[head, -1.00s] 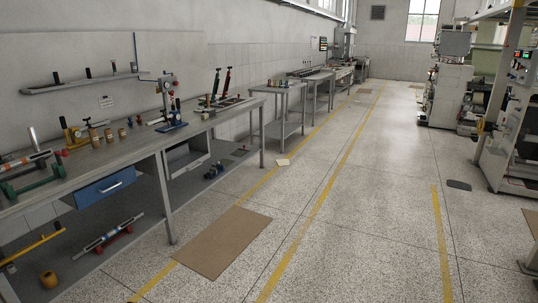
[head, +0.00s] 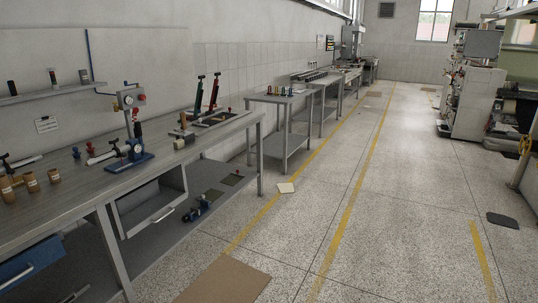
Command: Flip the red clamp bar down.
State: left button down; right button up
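A fixture plate (head: 218,118) lies on the far end of the long workbench. A red bar (head: 214,92) stands up from it, tilted slightly to the right, with a dark tip. A second, darker upright bar (head: 198,93) with red at its base stands just left of it. Both look raised, though they are small at this distance. I cannot tell for certain which of them is the clamp bar. Neither of my grippers is in view.
The long workbench (head: 75,180) runs along the left wall. A blue-based press (head: 130,158) and brown pots (head: 31,182) stand on it. An open drawer (head: 150,208) juts out below. A smaller table (head: 285,101) stands beyond. The speckled floor (head: 300,230) to the right is mostly clear.

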aim_at(215, 89)
jog(key=i+j, duration=0.1)
jog(key=i, duration=4.9)
jog(key=l+z, duration=0.05)
jog(key=l, duration=0.05)
